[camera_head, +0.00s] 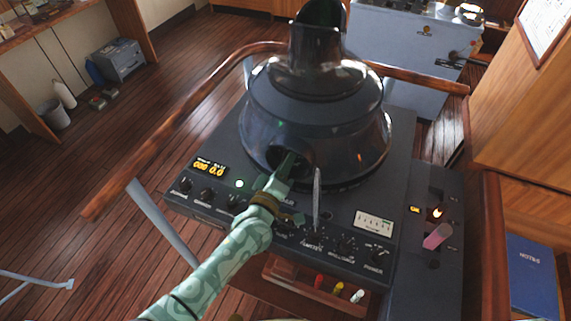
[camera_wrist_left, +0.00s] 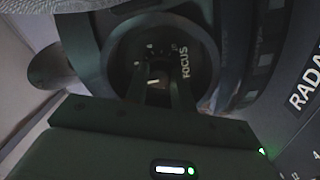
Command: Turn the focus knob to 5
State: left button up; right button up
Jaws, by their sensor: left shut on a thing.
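The focus knob (camera_wrist_left: 153,72) sits in a round dark recess in the left wrist view, with the word FOCUS beside it. A few small white scale marks show around it, and a short pale line shows at the fingers. I cannot read which number it points to. My left gripper (camera_wrist_left: 157,92) is shut on the knob, its fingers covering part of it. In the head view my left gripper (camera_head: 288,168) reaches into the round opening low on the front of the dark radar hood (camera_head: 318,115), and the knob is hidden there. My right gripper is not in view.
The radar console panel (camera_head: 215,217) below carries an amber display (camera_head: 209,168), a row of small knobs and a meter (camera_head: 373,222). A wooden handrail (camera_head: 175,118) curves around the hood. A pink handle (camera_head: 437,236) stands at the right. Open wooden floor lies left.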

pick_arm(q)
jog(key=shift+f, duration=0.1)
jog(key=o, duration=1)
jog(key=v, duration=1.6)
jog(key=shift+s, duration=0.2)
